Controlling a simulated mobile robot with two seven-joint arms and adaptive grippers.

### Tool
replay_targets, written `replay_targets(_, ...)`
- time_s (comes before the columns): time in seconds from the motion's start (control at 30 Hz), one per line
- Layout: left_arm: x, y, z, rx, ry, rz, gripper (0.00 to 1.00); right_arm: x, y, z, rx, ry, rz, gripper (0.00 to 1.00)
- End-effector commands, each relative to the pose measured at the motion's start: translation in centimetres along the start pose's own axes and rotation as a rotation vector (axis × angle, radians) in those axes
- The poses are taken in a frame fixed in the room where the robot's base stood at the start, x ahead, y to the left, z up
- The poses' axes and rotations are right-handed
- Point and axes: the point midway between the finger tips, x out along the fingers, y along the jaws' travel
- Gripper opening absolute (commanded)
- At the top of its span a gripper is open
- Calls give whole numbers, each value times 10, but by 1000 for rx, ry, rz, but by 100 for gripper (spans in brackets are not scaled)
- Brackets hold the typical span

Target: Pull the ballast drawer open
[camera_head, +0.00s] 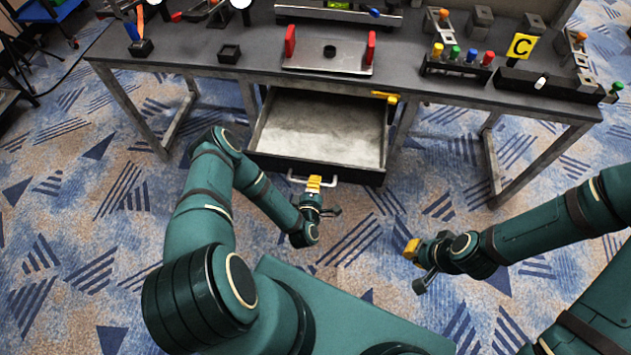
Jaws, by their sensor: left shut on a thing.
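The ballast drawer (318,130) hangs under the front of the dark table and is pulled out, with its bare pale grey floor in view. Its light bar handle (332,181) is on the drawer front. My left gripper (314,184) has yellow fingertips and is shut on the handle, near its middle. The fingers cover that part of the handle. My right gripper (411,249) is to the right of the drawer, over the carpet, away from everything. Its fingertips are yellow and I cannot tell whether they are apart.
The table (200,60) carries a metal plate with red handles (330,55), a rack of coloured plugs (458,64) and a yellow C sign (521,46). A yellow piece (386,97) sits at the table edge right of the drawer. The carpet in front is clear.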

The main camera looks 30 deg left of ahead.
Motion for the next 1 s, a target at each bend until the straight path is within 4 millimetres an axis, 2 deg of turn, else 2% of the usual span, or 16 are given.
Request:
replay_targets(0.37, -1, 0, 0, 0, 0, 0, 0, 0, 0, 0, 0, 0, 0, 0)
replay_targets(0.4, -1, 0, 0, 0, 0, 0, 15, 0, 0, 0, 0, 0, 0, 0)
replay_targets(0.47, -1, 0, 0, 0, 0, 0, 36, 0, 0, 0, 0, 0, 0, 0)
replay_targets(0.5, -1, 0, 0, 0, 0, 0, 43, 0, 0, 0, 0, 0, 0, 0)
replay_targets(0.83, -3, 0, 0, 0, 0, 0, 43, 0, 0, 0, 0, 0, 0, 0)
replay_targets(1.0, -21, -1, 0, 0, -2, -2, 43, 0, 0, 0, 0, 0, 0, 0)
